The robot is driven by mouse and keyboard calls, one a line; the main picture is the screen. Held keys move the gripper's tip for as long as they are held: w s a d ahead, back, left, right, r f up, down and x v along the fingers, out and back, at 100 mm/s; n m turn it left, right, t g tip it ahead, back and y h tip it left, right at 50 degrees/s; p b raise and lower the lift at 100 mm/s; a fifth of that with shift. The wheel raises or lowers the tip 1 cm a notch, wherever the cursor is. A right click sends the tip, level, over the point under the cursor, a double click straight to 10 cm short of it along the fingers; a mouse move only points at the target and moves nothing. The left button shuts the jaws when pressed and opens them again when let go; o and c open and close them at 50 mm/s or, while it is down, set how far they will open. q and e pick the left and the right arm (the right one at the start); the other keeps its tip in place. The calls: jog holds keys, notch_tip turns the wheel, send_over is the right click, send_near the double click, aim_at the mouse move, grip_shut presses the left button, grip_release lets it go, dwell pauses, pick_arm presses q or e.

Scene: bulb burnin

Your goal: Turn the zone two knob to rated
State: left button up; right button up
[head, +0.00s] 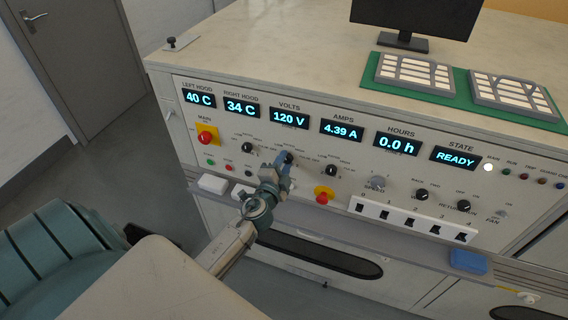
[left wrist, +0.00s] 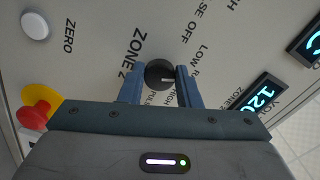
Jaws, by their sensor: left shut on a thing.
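The zone two knob (left wrist: 158,72) is a round black knob on the pale panel, beside the printed "ZONE 2" label in the left wrist view. A short white mark on it points to the right in that view. Printed settings surround it, and the fingers partly cover some; I cannot tell which setting the mark meets. My left gripper (left wrist: 160,86) has its two blue fingers shut on the knob, one on each side. In the head view, my left gripper (head: 284,166) reaches the panel and mostly hides the knob (head: 289,158). My right gripper is not in view.
Black knobs stand on either side, one to the left (head: 247,147) and one to the right (head: 331,170). A red button on yellow (head: 323,196) is close at lower right. A row of rocker switches (head: 412,219) lies farther right. The state display (head: 456,157) reads READY.

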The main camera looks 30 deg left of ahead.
pick_arm(q)
jog(key=m, duration=0.4)
jog(key=shift+m, duration=0.3)
dwell(0.5)
jog(key=o, duration=1)
jog(key=shift+b+v, duration=1.5)
jog(key=shift+v, duration=3.95)
jog(key=shift+a, duration=0.1)
